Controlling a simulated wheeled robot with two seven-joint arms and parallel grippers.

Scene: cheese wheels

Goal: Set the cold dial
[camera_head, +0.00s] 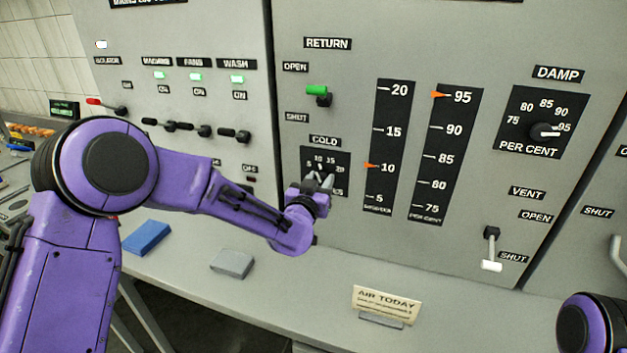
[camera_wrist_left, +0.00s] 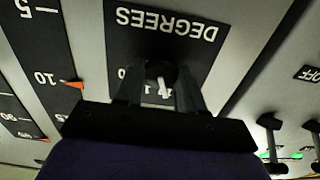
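The cold dial (camera_wrist_left: 160,74) is a dark round knob with a white pointer on a black plate marked DEGREES. The wrist view shows it upside down. In the head view its plate (camera_head: 311,157) sits under the COLD label, and the knob is largely hidden by my left gripper. My left gripper (camera_head: 320,181) is at the dial, its fingers apart. In the wrist view the left gripper (camera_wrist_left: 160,92) has one finger on each side of the knob; I cannot tell whether they touch it. My right gripper is out of view.
The degrees scale (camera_head: 388,148) has its orange marker near 10; the percent scale (camera_head: 444,155) reads about 95. The damp dial (camera_head: 543,130), a green-handled lever (camera_head: 317,91) and a vent lever (camera_head: 491,250) are on the panel. A shelf below holds a blue block (camera_head: 147,237), grey block (camera_head: 232,263) and card (camera_head: 386,303).

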